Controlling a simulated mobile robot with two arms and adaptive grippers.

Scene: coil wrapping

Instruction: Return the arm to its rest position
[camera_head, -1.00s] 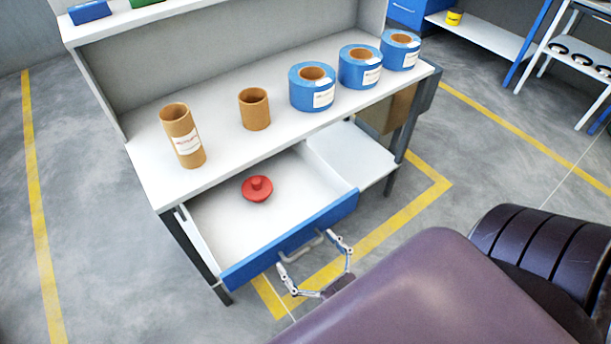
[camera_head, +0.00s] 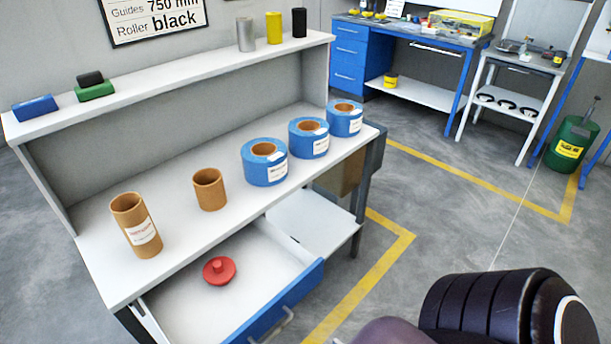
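Neither gripper shows in the head view now. A dark purple part of my own arm (camera_head: 500,312) fills the lower right corner, with no fingers visible. The blue-fronted drawer (camera_head: 276,312) of the white workbench (camera_head: 95,225) stands pulled out, its metal handle (camera_head: 275,328) near the bottom edge of the view. A red knobbed piece (camera_head: 219,270) lies inside the drawer.
On the bench stand a labelled cardboard tube (camera_head: 135,225), a shorter tube (camera_head: 209,189) and blue rolls (camera_head: 264,162). The shelf (camera_head: 150,82) above holds small blocks and cylinders. A blue bench (camera_head: 350,55) and green bin (camera_head: 569,145) stand behind.

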